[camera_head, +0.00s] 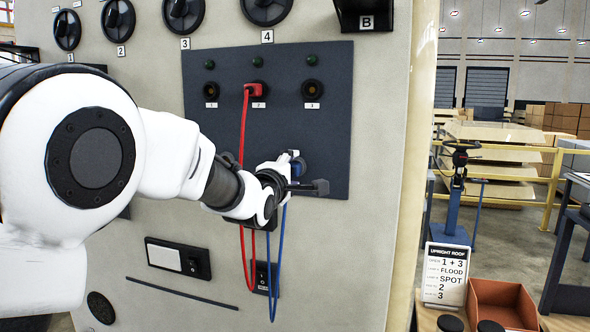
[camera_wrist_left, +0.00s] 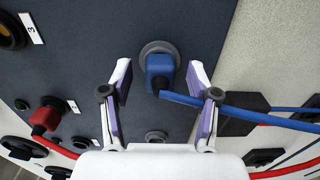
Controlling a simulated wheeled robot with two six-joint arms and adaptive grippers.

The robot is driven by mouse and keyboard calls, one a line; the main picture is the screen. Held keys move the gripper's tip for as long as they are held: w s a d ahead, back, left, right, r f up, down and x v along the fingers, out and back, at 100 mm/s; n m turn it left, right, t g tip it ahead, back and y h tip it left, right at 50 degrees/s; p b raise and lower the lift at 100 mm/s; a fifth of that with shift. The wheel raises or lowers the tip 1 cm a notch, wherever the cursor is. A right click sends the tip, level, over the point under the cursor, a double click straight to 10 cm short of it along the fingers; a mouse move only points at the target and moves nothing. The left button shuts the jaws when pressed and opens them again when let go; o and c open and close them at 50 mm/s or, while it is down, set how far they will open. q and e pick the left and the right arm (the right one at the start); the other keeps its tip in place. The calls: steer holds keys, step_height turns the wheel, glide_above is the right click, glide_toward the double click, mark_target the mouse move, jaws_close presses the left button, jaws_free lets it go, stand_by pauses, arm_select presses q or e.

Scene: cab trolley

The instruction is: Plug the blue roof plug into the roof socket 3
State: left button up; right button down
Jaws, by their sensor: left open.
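The blue roof plug (camera_head: 298,168) sits in a round grey holder (camera_wrist_left: 158,49) low on the dark panel. My left gripper (camera_head: 297,175) is open at it, with its fingers on either side of the plug. In the wrist view the blue plug (camera_wrist_left: 160,70) lies between the two open fingers, with gaps showing on both sides. Its blue cable (camera_head: 274,262) hangs in a loop below. Roof socket 3 (camera_head: 312,88) is empty, up and to the right on the panel; it shows at the upper left in the wrist view (camera_wrist_left: 11,31). My right gripper is not in view.
A red plug (camera_head: 257,90) is in socket 2, its red cable hanging behind my left gripper. Socket 1 (camera_head: 211,89) is empty. Numbered knobs (camera_head: 184,13) line the top. A sign (camera_head: 446,275) and an open box (camera_head: 502,304) stand at the lower right.

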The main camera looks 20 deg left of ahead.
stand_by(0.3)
arm_select(q)
jaws_close()
steer(key=s+b, duration=0.3)
steer(key=s, duration=0.3)
stand_by(1.1)
